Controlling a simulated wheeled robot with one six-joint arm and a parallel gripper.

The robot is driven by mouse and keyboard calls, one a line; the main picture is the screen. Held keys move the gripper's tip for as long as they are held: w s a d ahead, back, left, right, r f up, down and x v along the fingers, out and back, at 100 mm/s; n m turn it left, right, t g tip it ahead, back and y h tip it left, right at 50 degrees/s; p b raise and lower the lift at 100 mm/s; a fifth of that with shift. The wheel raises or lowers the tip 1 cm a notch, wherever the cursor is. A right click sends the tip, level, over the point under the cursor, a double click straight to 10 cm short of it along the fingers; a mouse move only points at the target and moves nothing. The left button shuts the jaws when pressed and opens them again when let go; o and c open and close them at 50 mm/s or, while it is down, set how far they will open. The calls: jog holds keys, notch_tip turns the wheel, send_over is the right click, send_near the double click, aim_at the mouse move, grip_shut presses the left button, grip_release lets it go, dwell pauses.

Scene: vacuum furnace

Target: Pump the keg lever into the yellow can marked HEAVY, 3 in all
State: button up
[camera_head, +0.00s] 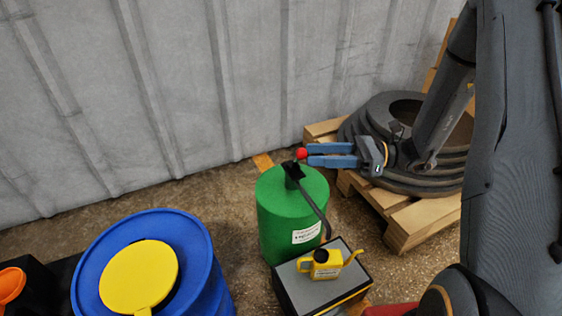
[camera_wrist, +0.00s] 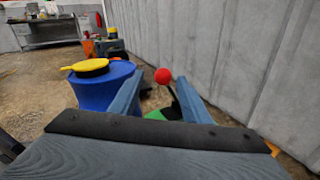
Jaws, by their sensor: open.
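The green keg (camera_head: 283,222) stands on the floor by the wall, with a label on its side. Its pump lever ends in a red knob (camera_head: 302,154), and a dark hose runs down the keg's front. The yellow can (camera_head: 325,264) sits on a dark box in front of the keg; its label is too small to read. My gripper (camera_head: 308,155) is open at the knob, coming from the right. In the wrist view the red knob (camera_wrist: 163,76) shows between the blue fingers, near their tips. I cannot tell if they touch it. The keg top is mostly hidden there.
A blue drum (camera_head: 203,255) with a yellow lid (camera_head: 140,277) stands left of the keg. A wooden pallet (camera_head: 415,222) with stacked dark rings (camera_head: 358,125) is at the right. The grey wall (camera_head: 180,80) runs close behind the keg. An orange object (camera_head: 11,284) is at far left.

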aim_at(298, 157)
jog(key=w+a+b, duration=0.1)
jog(key=a+b, duration=0.2)
jog(key=a, duration=0.5)
jog(key=shift+w+a+f, duration=0.15)
jog(key=shift+f, duration=0.25)
grip_shut()
